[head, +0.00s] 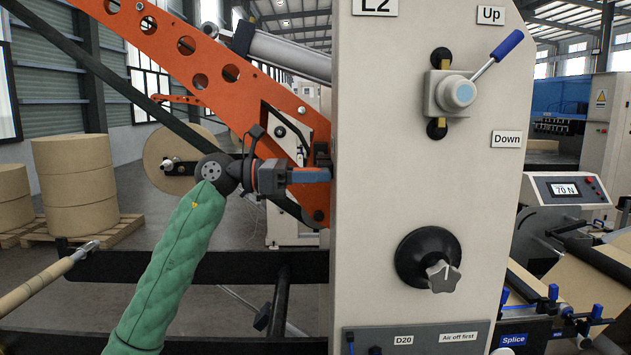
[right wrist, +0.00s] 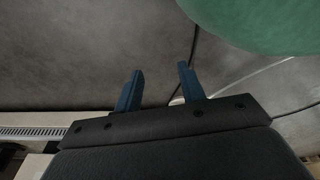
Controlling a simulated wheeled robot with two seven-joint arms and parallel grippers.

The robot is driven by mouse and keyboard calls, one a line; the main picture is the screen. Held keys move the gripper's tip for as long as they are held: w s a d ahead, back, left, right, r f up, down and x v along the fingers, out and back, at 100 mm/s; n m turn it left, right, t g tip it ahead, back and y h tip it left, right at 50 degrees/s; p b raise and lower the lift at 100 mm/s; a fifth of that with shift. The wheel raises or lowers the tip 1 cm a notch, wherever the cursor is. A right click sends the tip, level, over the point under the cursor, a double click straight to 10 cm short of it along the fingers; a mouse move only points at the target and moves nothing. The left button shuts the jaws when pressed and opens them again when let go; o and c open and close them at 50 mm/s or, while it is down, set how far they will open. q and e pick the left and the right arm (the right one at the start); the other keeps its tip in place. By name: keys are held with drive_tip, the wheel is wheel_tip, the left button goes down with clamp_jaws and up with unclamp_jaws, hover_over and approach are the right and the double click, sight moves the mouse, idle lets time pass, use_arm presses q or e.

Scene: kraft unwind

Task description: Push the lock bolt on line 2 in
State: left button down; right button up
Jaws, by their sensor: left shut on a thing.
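The line 2 machine stands as a tall cream panel (head: 400,200) marked L2, with an orange perforated arm (head: 215,75) beside its left edge. My left gripper (head: 326,174) reaches from the left, level, with its blue fingers against the orange arm's lower end at the panel's edge. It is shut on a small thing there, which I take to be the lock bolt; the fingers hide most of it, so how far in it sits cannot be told. My right gripper (right wrist: 158,82) shows in the right wrist view, open and empty, above grey floor.
Brown paper rolls (head: 75,180) stand at left.

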sight(333, 171)
use_arm(q)
drive_tip(key=w+b, duration=0.1)
drive_tip(key=w, duration=0.1)
drive_tip(key=shift+w, duration=0.35)
drive_tip(key=shift+r, duration=0.2)
use_arm(e)
drive_tip(key=w, duration=0.1)
drive_tip(key=w+r, duration=0.1)
drive_tip(key=shift+w+a+r, duration=0.3)
drive_tip(key=shift+w+a, duration=0.05)
drive_tip(key=shift+a, duration=0.05)
use_arm(q)
drive_tip(key=shift+a, duration=0.1)
drive_tip(key=c, duration=1.6)
unclamp_jaws()
drive_tip(key=shift+o, duration=1.4)
drive_tip(key=shift+w, duration=0.1)
drive_tip(key=shift+w+f, duration=0.15)
drive_tip(key=shift+f, duration=0.05)
use_arm(e)
drive_tip(key=shift+w+d, duration=0.15)
drive_tip(key=shift+d, duration=0.05)
drive_tip(key=shift+f, duration=0.15)
